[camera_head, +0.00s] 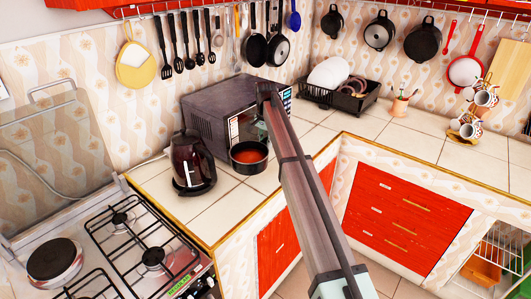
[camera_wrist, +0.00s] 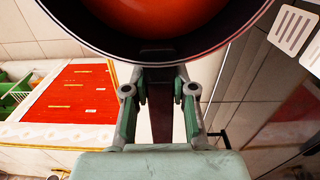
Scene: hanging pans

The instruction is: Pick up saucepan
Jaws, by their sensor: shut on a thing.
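A round saucepan (camera_head: 249,161) with a dark outside and orange-red inside shows in front of the microwave, just left of my arm. The head view does not clearly show whether it rests on the counter or is just above it. In the wrist view the saucepan (camera_wrist: 150,50) fills the top, its dark rim right at my fingertips. My gripper (camera_wrist: 160,78) is shut on the saucepan at its near side. The exact grip on the handle is hard to make out. In the head view my gripper is hidden behind my arm.
A dark kettle (camera_head: 193,163) stands close left of the saucepan, and the microwave (camera_head: 215,108) is behind it. A gas stove (camera_head: 130,245) is at the lower left. A dish rack (camera_head: 345,98) stands right of the microwave. Utensils and pans hang along the walls.

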